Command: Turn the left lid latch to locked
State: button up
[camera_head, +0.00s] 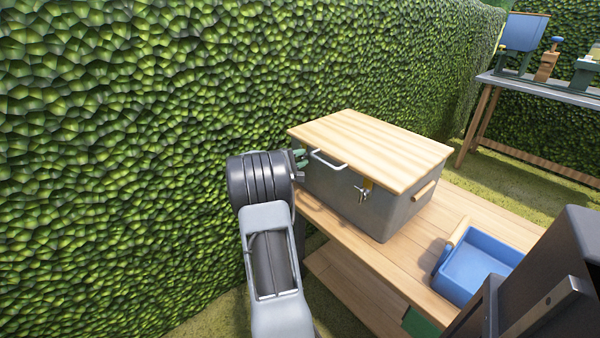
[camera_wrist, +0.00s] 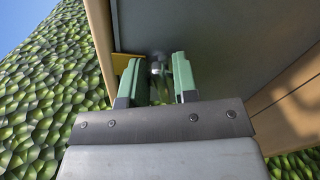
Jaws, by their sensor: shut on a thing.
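A grey box (camera_head: 345,195) with a pale wooden lid (camera_head: 370,147) stands on a wooden bench; the lid is down. My gripper (camera_head: 300,160) is at the left end of the box front. In the wrist view my gripper's green fingers (camera_wrist: 156,78) point at the grey box wall (camera_wrist: 215,35) under the lid's edge (camera_wrist: 101,35). They are shut on the left lid latch (camera_wrist: 157,66), a small metal part mostly hidden between them. A yellow piece (camera_wrist: 122,62) shows beside the left finger. How far the latch is turned cannot be seen.
A second latch (camera_head: 363,192) with a yellow piece is on the right of the box front. A metal handle (camera_head: 326,160) lies between. A blue tray (camera_head: 478,265) stands on the bench (camera_head: 390,255) at right. A leafy hedge (camera_head: 120,150) is close on the left.

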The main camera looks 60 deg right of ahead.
jog(key=m+b, duration=0.1)
jog(key=b, duration=0.1)
jog(key=m+b, duration=0.1)
jog(key=b, duration=0.1)
jog(key=shift+f+m+b, duration=0.4)
jog(key=shift+r+m+b, duration=0.15)
jog(key=shift+m+b, duration=0.35)
jog(key=shift+b, duration=0.35)
jog(key=shift+r, duration=0.1)
jog(key=o, duration=0.7)
jog(key=p+v, duration=0.2)
jog(key=v, duration=1.1)
jog(key=shift+a, duration=0.35)
jog(key=shift+w+r, duration=0.1)
jog(key=shift+w, duration=0.05)
